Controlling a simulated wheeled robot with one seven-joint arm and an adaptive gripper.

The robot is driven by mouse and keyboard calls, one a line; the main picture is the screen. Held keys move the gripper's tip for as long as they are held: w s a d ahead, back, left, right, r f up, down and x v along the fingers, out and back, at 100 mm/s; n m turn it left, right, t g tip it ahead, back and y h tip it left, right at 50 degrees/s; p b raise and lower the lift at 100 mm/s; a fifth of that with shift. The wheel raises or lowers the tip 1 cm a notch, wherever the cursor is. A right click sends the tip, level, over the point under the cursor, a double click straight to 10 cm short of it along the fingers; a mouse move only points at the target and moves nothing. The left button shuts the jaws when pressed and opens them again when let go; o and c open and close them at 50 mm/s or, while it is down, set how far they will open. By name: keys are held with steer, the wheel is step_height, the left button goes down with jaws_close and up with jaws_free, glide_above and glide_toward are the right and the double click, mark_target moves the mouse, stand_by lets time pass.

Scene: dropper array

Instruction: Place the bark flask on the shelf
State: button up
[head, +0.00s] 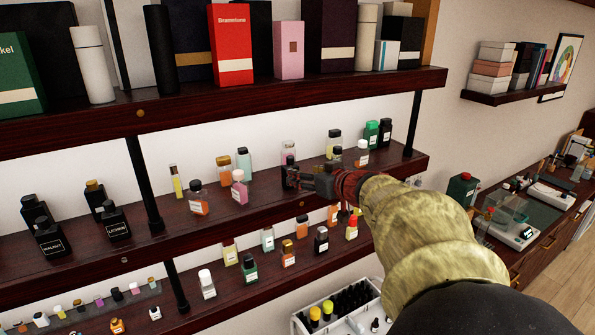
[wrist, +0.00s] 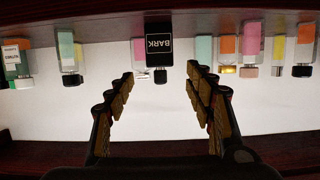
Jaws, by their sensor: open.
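The bark flask (wrist: 158,40) is black with a white-framed BARK label. It stands on the middle shelf board (head: 215,228) with its label facing my gripper; the wrist picture is upside down, so its dark cap points down there. My gripper (wrist: 160,74) is open, with one finger to each side of the flask in the picture and a gap on both sides. The flask seems just beyond or at the fingertips. In the head view, my gripper (head: 292,178) reaches in over this board, and a dark shape at its tips is too small to identify surely.
Close neighbours stand on the same board: a pink bottle (head: 239,188), an orange one (head: 198,200) and a pale yellow one (head: 333,140). Black flasks (head: 115,222) stand at the left. The upper board (head: 90,125) hangs above, with more bottles on the board below.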

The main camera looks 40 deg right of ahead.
steer(key=s+a+r+m+g+h, duration=0.1)
steer(key=s+a+r+h, duration=0.25)
steer(key=a, duration=0.35)
steer(key=s+a+f+n+g+y, duration=0.1)
steer(key=s+a+f+g+y, duration=0.1)
steer(key=s+a+f, duration=0.3)
steer(key=s+a+f+n+g+y, duration=0.1)
steer(key=s+a+f, duration=0.5)
steer(key=a, duration=0.7)
steer(key=s+a+f+n+g+y, duration=0.1)
steer(key=s+a+f+g+y, duration=0.2)
steer(key=s+a, duration=0.4)
step_height(320, 180, down, 3)
steer(key=a+g, duration=0.1)
steer(key=a, duration=0.1)
steer(key=shift+s+a+r+n+g+y, duration=0.15)
steer(key=shift+a+n+g+y, duration=0.15)
steer(key=shift+a+n+y, duration=0.1)
step_height(320, 180, down, 29)
steer(key=b, duration=2.9)
